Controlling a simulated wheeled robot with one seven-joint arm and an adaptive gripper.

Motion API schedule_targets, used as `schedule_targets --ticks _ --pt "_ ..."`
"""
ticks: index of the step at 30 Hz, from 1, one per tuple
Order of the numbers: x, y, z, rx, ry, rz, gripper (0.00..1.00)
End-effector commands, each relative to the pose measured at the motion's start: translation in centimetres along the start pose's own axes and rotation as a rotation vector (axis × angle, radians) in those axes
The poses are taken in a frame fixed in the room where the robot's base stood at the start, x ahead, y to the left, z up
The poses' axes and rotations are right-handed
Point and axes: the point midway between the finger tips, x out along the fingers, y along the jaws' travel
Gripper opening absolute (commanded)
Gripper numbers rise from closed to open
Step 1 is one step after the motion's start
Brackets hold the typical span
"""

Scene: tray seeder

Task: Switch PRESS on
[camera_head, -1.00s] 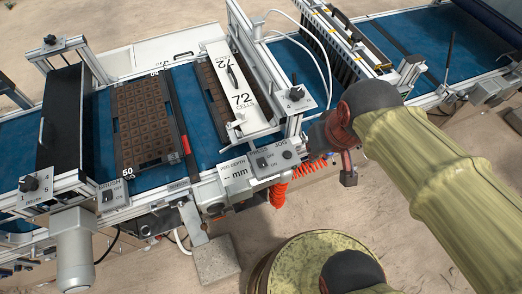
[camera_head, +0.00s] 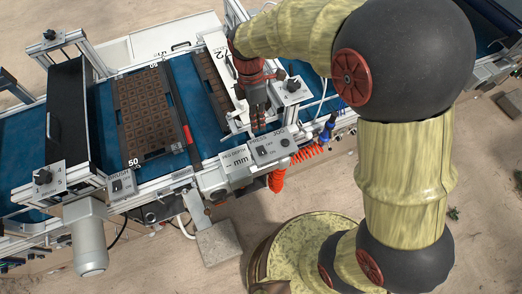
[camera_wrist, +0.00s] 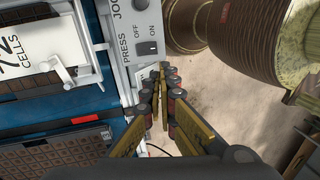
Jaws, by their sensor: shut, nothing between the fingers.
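The PRESS switch (camera_head: 262,151) is a small dark rocker marked OFF and ON, on the grey panel (camera_head: 280,158) at the machine's front edge. In the wrist view the PRESS switch (camera_wrist: 141,48) sits just above and left of the fingertips. My gripper (camera_head: 258,127) points down behind the switch, with its fingers together and empty. In the wrist view the gripper's (camera_wrist: 165,72) tips lie close to the panel edge near the ON label. I cannot tell which side of the rocker is pressed, or whether the fingers touch the panel.
The JOG button (camera_head: 285,142) is right of the switch, and the PEG DEPTH display (camera_head: 236,160) is left. A BRUSH switch (camera_head: 117,186) is farther left. The 72 CELLS plate (camera_head: 216,45) and a post with a knob (camera_head: 292,85) stand close to my gripper. An orange coiled hose (camera_head: 277,180) hangs below.

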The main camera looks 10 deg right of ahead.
Motion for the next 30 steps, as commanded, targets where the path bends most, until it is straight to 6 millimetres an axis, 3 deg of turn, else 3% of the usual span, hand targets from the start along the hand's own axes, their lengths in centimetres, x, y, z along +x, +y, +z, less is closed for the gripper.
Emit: schedule_targets --ticks 8,24,30 --pt "1.4 -0.1 0.0 -0.068 0.0 -0.002 0.0" --pt "11.3 -0.1 0.0 -0.066 0.0 -0.003 0.0" --pt "13.4 -0.1 0.0 -0.065 0.0 -0.001 0.0"
